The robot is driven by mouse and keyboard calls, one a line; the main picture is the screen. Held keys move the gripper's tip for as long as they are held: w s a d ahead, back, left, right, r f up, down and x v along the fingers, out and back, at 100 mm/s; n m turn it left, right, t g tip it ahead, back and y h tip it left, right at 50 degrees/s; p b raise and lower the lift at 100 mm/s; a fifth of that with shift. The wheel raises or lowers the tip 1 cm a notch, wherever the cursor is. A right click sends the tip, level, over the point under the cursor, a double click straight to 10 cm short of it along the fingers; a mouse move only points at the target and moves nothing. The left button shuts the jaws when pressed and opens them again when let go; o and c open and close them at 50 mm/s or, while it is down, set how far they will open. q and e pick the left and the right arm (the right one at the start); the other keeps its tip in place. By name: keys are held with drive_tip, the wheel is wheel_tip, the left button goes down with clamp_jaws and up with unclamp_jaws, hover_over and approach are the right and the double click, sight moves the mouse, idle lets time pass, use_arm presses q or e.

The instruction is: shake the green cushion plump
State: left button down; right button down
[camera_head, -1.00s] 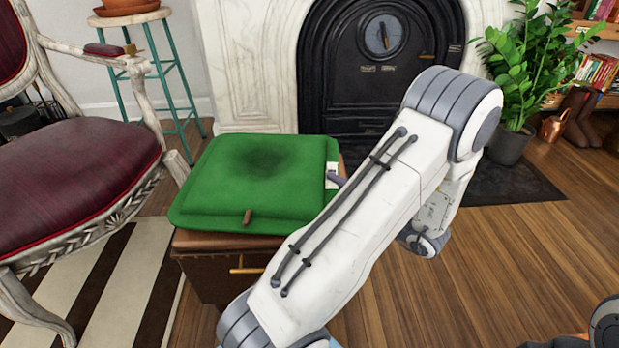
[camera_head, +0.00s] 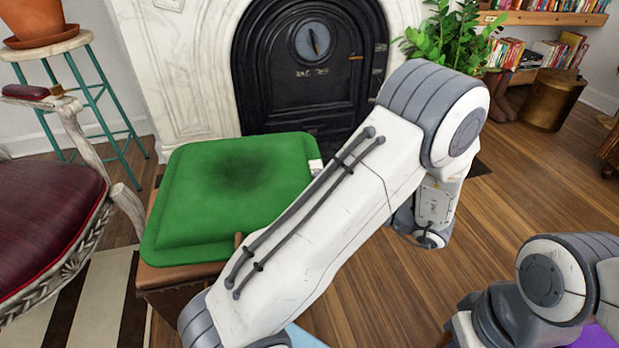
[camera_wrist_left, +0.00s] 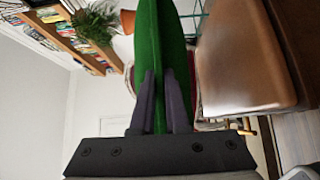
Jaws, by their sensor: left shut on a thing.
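The green cushion (camera_head: 235,185) is over a brown leather box (camera_head: 168,279) in front of the fireplace, with a dark patch at its middle. In the left wrist view the cushion (camera_wrist_left: 160,35) appears edge-on, between the two dark fingers of my left gripper (camera_wrist_left: 162,75), which is shut on its edge. A narrow gap seems to show between the cushion and the box (camera_wrist_left: 240,55) there; how far it is raised I cannot tell. In the head view my left arm covers the cushion's right side and hides the left gripper. My right gripper is out of view.
A dark red armchair (camera_head: 50,220) stands close on the left, with a teal-legged stool (camera_head: 75,95) behind it. The black fireplace (camera_head: 310,75) is behind the box. A plant (camera_head: 450,40) and bookshelves stand back right. Wooden floor (camera_head: 530,150) is open at right.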

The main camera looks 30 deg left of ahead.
use_arm(q)
drive_tip(key=shift+d+r, duration=0.25)
drive_tip(key=shift+r, duration=0.3)
wheel_tip(320, 180, up, 5)
drive_tip(key=p, duration=0.4)
drive_tip(key=shift+d+r+p, duration=0.1)
drive_tip(key=shift+r+p, duration=0.05)
drive_tip(key=shift+p, duration=0.25)
drive_tip(key=shift+r+p, duration=2.95)
drive_tip(key=shift+r, duration=0.7)
wheel_tip(320, 180, down, 8)
drive_tip(key=b, duration=0.6)
drive_tip(key=shift+r, duration=0.35)
